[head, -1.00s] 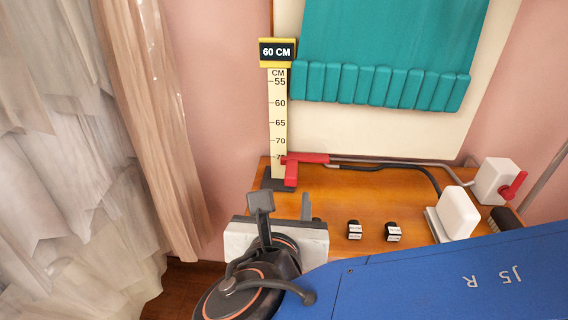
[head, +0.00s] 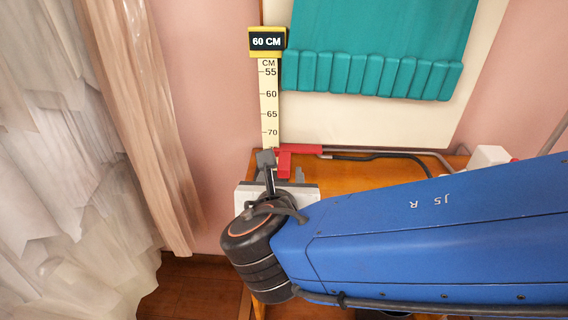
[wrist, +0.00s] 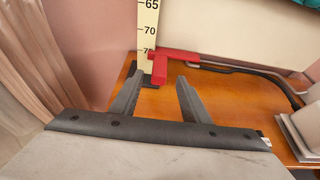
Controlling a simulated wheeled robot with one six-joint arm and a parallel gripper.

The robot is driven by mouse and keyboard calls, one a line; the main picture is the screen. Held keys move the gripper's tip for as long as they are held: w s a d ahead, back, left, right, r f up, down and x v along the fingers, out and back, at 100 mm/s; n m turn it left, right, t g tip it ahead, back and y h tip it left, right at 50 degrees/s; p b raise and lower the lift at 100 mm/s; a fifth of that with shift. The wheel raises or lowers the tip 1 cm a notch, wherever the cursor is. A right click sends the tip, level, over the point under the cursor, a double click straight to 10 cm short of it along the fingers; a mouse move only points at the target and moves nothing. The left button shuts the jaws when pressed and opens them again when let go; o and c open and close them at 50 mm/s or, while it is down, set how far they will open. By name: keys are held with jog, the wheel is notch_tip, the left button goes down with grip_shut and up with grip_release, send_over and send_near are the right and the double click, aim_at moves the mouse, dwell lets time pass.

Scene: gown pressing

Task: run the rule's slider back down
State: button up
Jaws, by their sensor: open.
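The upright cream rule (head: 269,100) stands against the wall at the table's back left, with centimetre marks growing downward. Its red slider (head: 285,162) sits low on the rule, by the 75 mark in the wrist view (wrist: 160,66), with a red arm reaching right. My gripper (head: 283,166) is open and empty. In the wrist view its two fingers (wrist: 160,78) point toward the slider, which shows just beyond and between the tips. I cannot tell whether they touch it. The rule's foot is partly hidden by the left finger.
A yellow-edged "60 CM" sign (head: 266,41) tops the rule. A teal pleated cloth (head: 375,75) hangs on a cream board (head: 400,125). A grey tube and dark cable (wrist: 245,70) run along the wooden table's (wrist: 225,97) back. Pale gowns (head: 75,200) and a beige curtain (head: 150,140) hang left.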

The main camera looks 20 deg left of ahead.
aim_at(284, 165)
jog(key=x, duration=0.8)
jog(key=shift+w, duration=0.15)
